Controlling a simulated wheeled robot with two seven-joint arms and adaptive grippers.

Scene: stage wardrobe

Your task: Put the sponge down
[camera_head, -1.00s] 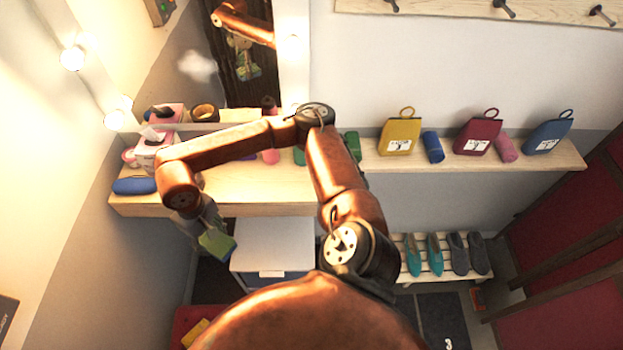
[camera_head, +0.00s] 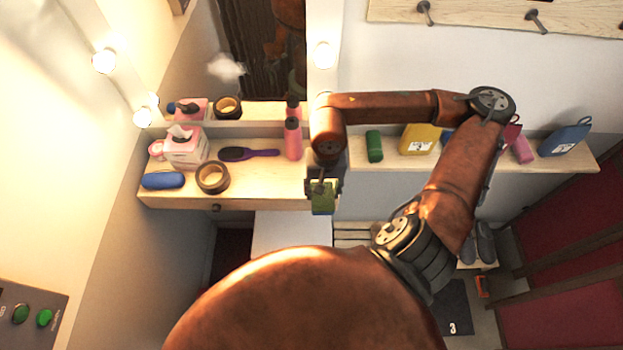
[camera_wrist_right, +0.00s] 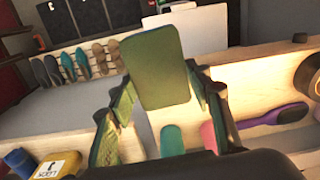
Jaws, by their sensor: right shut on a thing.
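My left gripper is not in view.
The shelf (camera_head: 260,188) holds a blue case (camera_head: 163,180), tissue box (camera_head: 186,148), tape roll (camera_head: 212,177), purple hairbrush (camera_head: 249,154) and pink bottle (camera_head: 292,139). Right of my arm are a green roll (camera_head: 374,146) and yellow bag (camera_head: 418,139). A white-topped cabinet (camera_head: 290,232) stands below.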

